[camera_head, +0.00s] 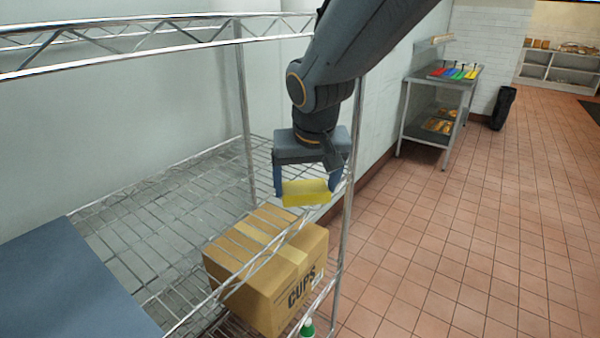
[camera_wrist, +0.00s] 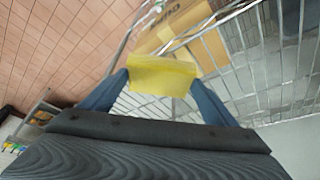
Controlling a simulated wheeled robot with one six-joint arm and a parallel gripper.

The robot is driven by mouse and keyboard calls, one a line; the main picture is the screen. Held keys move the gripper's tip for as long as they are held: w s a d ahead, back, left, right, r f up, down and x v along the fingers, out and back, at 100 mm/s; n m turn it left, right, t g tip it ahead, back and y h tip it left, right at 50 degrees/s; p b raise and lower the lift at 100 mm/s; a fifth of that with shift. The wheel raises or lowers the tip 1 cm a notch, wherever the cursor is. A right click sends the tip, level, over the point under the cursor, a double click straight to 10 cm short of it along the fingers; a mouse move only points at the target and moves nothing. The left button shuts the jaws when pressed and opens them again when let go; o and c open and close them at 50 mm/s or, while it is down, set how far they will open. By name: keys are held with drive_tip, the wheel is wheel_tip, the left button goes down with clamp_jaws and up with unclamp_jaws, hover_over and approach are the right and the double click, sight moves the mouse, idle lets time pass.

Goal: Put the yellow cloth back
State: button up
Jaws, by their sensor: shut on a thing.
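The yellow cloth (camera_head: 306,193) is a small folded block between the two fingers of my gripper (camera_head: 306,186). My gripper is shut on it and holds it over the right end of the wire shelf (camera_head: 150,225), near the corner post. In the wrist view the cloth (camera_wrist: 163,75) spans between the blue fingertips (camera_wrist: 160,80), with the wire shelf behind it. The cloth appears to be above the shelf wires; the exact gap cannot be told.
A cardboard box marked CUPS (camera_head: 265,265) stands on a level below the wire shelf. A green-and-white bottle (camera_head: 307,328) is partly visible beside it. A blue-grey flat surface (camera_head: 70,285) is at lower left. A metal cart (camera_head: 430,115) stands by the wall; the tiled floor at right is open.

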drive_tip(key=w, duration=0.3)
drive_tip(key=w+p, duration=0.1)
drive_tip(key=w, duration=0.2)
drive_tip(key=w+a+p, duration=0.1)
drive_tip(key=w, duration=0.1)
drive_tip(key=shift+w, duration=0.4)
drive_tip(key=shift+f+p, duration=0.7)
drive_tip(key=shift+f, duration=1.05)
drive_tip(key=o, duration=1.1)
drive_tip(key=b+v, duration=0.2)
drive_tip(key=v, duration=0.5)
drive_tip(key=s+d+f+g, duration=0.1)
drive_tip(key=s+d+f, duration=0.3)
drive_tip(key=s+d, duration=0.1)
drive_tip(key=s+d+f+m+g, duration=0.1)
drive_tip(key=s+d+f, duration=0.3)
drive_tip(key=s+d, duration=0.2)
drive_tip(key=s+d+f+g, duration=0.1)
drive_tip(key=s+d+f, duration=0.3)
drive_tip(key=s, duration=0.4)
drive_tip(key=shift+d+h, duration=0.3)
drive_tip(key=shift+d, duration=0.5)
